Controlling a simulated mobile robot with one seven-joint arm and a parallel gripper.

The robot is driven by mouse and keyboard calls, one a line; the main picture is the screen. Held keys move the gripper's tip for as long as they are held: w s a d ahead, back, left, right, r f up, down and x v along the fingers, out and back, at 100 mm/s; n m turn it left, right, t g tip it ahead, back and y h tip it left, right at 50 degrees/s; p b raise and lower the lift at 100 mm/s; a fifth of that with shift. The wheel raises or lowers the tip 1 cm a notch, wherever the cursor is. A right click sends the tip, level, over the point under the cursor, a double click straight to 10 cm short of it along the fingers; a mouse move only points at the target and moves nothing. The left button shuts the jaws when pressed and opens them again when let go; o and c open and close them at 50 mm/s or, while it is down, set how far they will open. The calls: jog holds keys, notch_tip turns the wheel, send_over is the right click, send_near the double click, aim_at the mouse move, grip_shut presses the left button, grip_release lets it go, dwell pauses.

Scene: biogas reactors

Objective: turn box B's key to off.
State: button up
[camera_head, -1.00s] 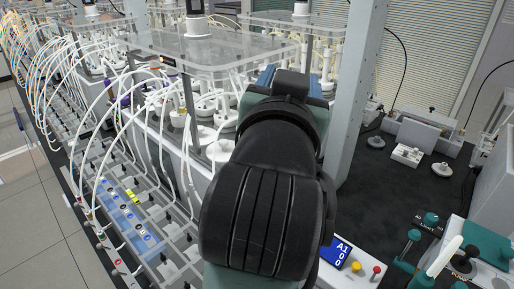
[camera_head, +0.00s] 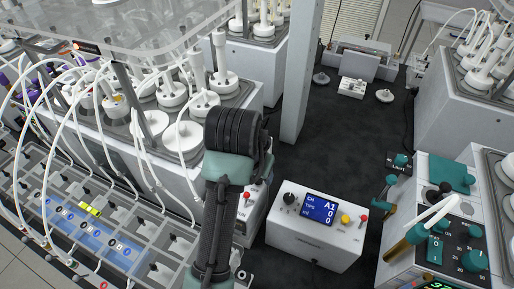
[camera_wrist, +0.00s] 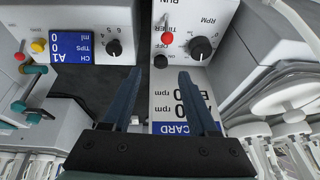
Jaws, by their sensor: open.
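No label naming box B is legible, and I cannot pick out a key for certain. In the wrist view, a white box with a red toggle and RPM dial (camera_wrist: 205,25) is at the top centre, with a small black knob (camera_wrist: 160,61) low on its face. My gripper (camera_wrist: 160,73) is open, with two blue fingers apart and nothing visibly held between them. It points toward that box's lower part. A white display box (camera_head: 318,232) with a blue screen stands right of my arm in the head view; it also shows in the wrist view (camera_wrist: 70,48). My arm hides my gripper in the head view.
A printed card (camera_wrist: 180,105) lies below the knob. A grey post (camera_head: 303,70) stands behind my arm. Tubed reactors (camera_head: 165,110) fill the left, and a teal-topped device (camera_head: 440,215) stands at right.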

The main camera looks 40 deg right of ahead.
aim_at(257, 180)
jog(key=x, duration=0.5)
jog(key=shift+w, duration=0.1)
jog(key=shift+r, duration=0.1)
grip_shut()
